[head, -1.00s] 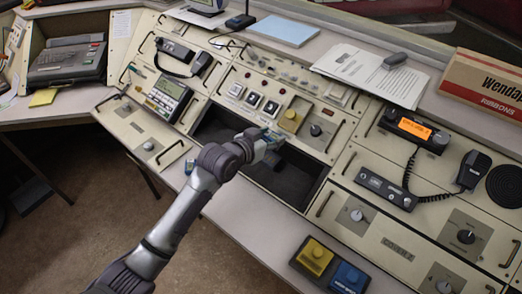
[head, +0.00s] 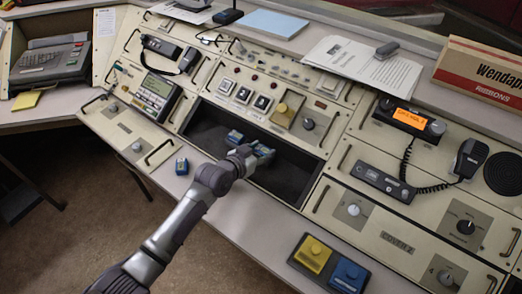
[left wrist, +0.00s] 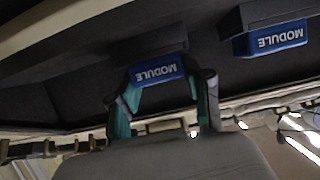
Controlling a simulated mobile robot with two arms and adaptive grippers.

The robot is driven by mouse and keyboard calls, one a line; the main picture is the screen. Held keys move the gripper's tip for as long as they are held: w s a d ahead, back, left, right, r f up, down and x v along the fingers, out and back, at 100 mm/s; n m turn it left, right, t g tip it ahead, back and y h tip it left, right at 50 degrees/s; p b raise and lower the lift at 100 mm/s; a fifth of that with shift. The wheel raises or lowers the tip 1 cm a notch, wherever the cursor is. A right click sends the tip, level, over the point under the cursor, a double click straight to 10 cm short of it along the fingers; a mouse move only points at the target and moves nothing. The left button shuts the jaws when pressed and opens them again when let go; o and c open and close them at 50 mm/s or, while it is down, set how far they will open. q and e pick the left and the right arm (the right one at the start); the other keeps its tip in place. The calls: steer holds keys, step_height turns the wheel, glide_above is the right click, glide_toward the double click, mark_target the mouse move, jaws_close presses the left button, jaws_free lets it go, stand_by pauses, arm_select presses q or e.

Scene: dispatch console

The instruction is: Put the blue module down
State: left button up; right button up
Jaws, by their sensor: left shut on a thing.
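My left gripper (head: 255,157) is shut on a blue module (head: 265,150) over the dark open bay (head: 290,180) in the console. In the left wrist view the fingers (left wrist: 160,100) stand on either side of this module (left wrist: 157,73), its label reading upside down. I cannot tell whether it touches the bay floor. A second blue module (head: 235,136) sits in the bay to the left; it also shows in the left wrist view (left wrist: 276,40). A third blue module (head: 181,166) lies on the front ledge. My right gripper is not in view.
Switches and a yellow button (head: 283,108) line the panel behind the bay. A radio handset (head: 470,160) with a coiled cord is at right. A box with yellow and blue buttons (head: 330,262) stands on the front ledge. The bay's right part is clear.

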arm_select(q)
steer(key=shift+f, duration=0.15)
steer(key=o, duration=1.2)
steer(key=shift+s+a+r, duration=0.1)
steer(key=shift+r, duration=0.15)
steer(key=v, duration=1.1)
steer(key=shift+s+a+p, duration=0.25)
steer(key=shift+s+p, duration=0.05)
steer(key=shift+p, duration=0.1)
